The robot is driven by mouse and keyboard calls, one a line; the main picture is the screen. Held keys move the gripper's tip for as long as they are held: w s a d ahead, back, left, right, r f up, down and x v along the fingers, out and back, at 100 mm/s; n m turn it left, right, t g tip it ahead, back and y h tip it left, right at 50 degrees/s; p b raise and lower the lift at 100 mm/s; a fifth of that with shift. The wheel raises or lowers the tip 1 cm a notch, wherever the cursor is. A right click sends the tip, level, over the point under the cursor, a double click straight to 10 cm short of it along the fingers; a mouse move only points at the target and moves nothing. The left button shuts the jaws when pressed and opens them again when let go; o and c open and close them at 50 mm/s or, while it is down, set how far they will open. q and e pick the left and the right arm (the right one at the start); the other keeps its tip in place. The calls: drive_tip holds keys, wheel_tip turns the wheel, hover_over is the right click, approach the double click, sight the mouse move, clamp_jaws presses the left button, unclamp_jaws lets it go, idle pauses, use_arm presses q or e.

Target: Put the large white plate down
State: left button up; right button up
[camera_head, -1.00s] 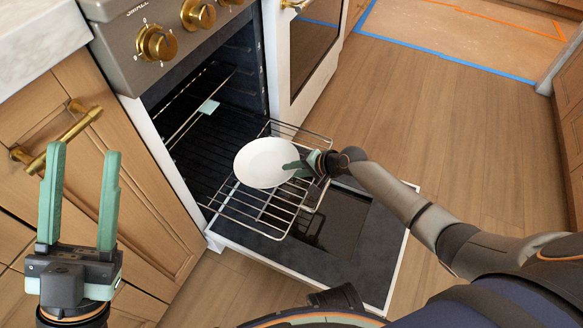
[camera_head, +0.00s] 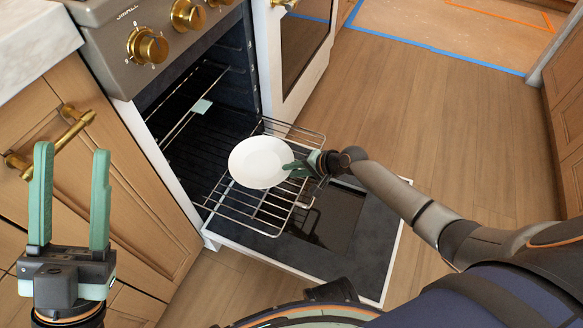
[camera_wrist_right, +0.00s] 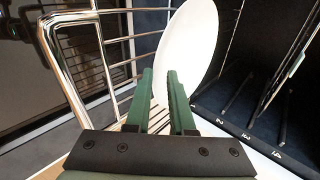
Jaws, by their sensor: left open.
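The large white plate (camera_head: 260,162) is over the pulled-out wire oven rack (camera_head: 248,207) in the head view. My right gripper (camera_head: 297,168) is at the plate's right edge. In the right wrist view the plate (camera_wrist_right: 190,45) stands steeply between the green fingers of the right gripper (camera_wrist_right: 160,88), which are close together on its rim. I cannot tell whether the plate's underside touches the rack. My left gripper (camera_head: 70,195) is open and empty, at the left in front of the wooden cabinet.
The oven door (camera_head: 350,245) is folded down below the rack. The oven cavity (camera_head: 190,125) is open behind the plate. A cabinet with a brass handle (camera_head: 55,140) is at the left. Wooden floor (camera_head: 450,130) lies clear to the right.

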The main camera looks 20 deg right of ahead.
use_arm(q)
drive_tip(key=shift+r+p, duration=0.65)
drive_tip(key=shift+r, duration=0.05)
use_arm(e)
drive_tip(key=shift+s+d, duration=1.35)
drive_tip(key=shift+s, duration=0.25)
drive_tip(key=shift+o, duration=0.2)
drive_tip(key=o, duration=0.5)
drive_tip(key=shift+f, duration=0.1)
use_arm(q)
wheel_tip(320, 180, up, 7)
drive_tip(key=a+p, duration=0.1)
drive_tip(key=p, duration=0.5)
drive_tip(key=shift+s+f+m, duration=0.2)
drive_tip(key=shift+m, duration=0.1)
use_arm(e)
drive_tip(key=v, duration=1.2)
drive_tip(key=shift+s+d+r, duration=0.15)
drive_tip(key=shift+s+r, duration=0.05)
drive_tip(key=shift+r, duration=0.05)
use_arm(q)
drive_tip(key=shift+t, duration=0.3)
